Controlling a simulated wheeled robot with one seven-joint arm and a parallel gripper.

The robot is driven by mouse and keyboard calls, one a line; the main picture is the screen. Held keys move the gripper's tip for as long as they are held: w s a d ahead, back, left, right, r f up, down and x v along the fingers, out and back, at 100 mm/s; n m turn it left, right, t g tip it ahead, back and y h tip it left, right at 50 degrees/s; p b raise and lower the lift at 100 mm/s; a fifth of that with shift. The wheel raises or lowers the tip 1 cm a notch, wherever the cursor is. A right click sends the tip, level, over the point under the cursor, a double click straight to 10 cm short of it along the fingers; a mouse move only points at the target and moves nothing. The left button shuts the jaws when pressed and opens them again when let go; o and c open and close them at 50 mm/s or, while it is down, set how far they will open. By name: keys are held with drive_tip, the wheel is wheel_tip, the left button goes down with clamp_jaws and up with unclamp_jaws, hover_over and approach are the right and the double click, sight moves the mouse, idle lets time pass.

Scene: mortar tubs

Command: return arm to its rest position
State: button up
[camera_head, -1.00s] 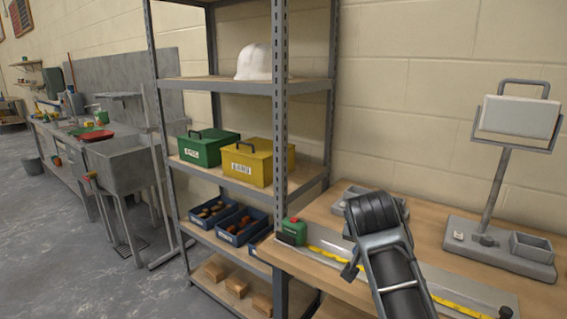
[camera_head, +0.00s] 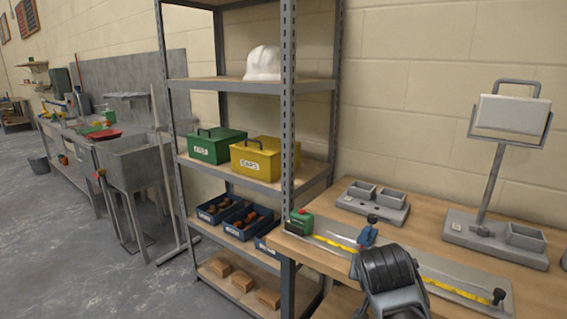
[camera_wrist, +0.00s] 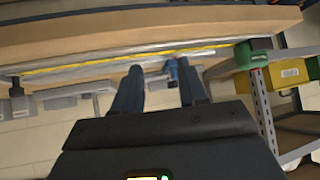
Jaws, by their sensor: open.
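My arm shows at the bottom right of the head view, its dark ribbed link (camera_head: 388,272) in front of the workbench (camera_head: 545,290). The fingers are not visible in the head view. In the wrist view my gripper (camera_wrist: 158,82) has its two dark fingers apart with nothing between them. The bench shows upside down beyond the fingers, with a yellow measuring tape along its edge.
A metal shelf unit (camera_head: 288,120) stands left of the bench, with green (camera_head: 215,146) and yellow (camera_head: 258,160) boxes and a white helmet (camera_head: 263,64). A lamp-like stand (camera_head: 490,180) and a grey tray (camera_head: 373,200) are on the bench. Grey floor (camera_head: 95,250) is open at left.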

drive_tip(key=s+f+n+t+y, duration=0.1)
drive_tip(key=s+f, duration=0.5)
drive_tip(key=s, duration=0.3)
drive_tip(key=s+f+n+t+y, duration=0.1)
drive_tip(key=s+f, duration=0.5)
drive_tip(key=s, duration=0.3)
drive_tip(key=s+d+n+t, duration=0.1)
drive_tip(key=s, duration=1.5)
drive_tip(key=s+d+r+n+t, duration=0.1)
drive_tip(key=s+r+t, duration=0.1)
drive_tip(key=s+r, duration=1.3)
drive_tip(key=s, duration=0.3)
drive_tip(key=shift+s+d+r+t+y, duration=0.15)
drive_tip(key=shift+t+y, duration=0.25)
